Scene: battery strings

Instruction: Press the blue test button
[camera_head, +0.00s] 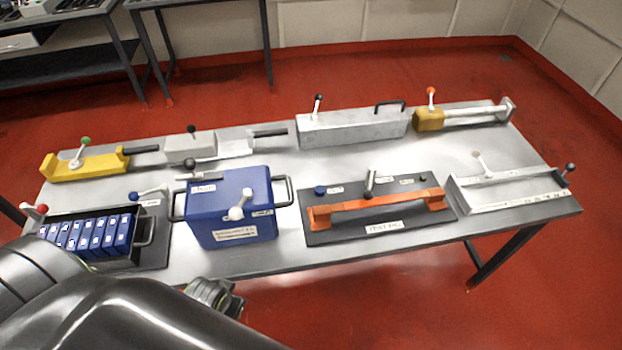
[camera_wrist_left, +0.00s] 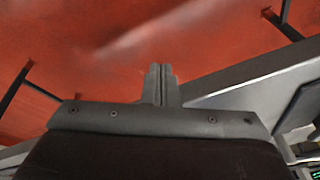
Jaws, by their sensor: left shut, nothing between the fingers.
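The blue test button (camera_head: 320,190) is a small round blue cap on a dark test panel (camera_head: 318,235) at the front right of the table. The panel also carries a grey lever (camera_head: 370,183), a small dark knob (camera_head: 422,180) and an orange bar (camera_head: 375,207). Nothing covers the button. My left arm comes in at the lower left of the head view, in front of the table. My left gripper (camera_wrist_left: 161,72) is shut and empty over red floor in the wrist view, well apart from the button. My right gripper is not in view.
A blue box (camera_head: 232,208) with side handles and a white-knobbed lever stands left of the panel. A tray (camera_head: 148,240) of blue cells is further left. A white-grey fixture (camera_head: 510,190) is on the right. Several levered fixtures line the back. The table (camera_head: 285,230) has bare strips between.

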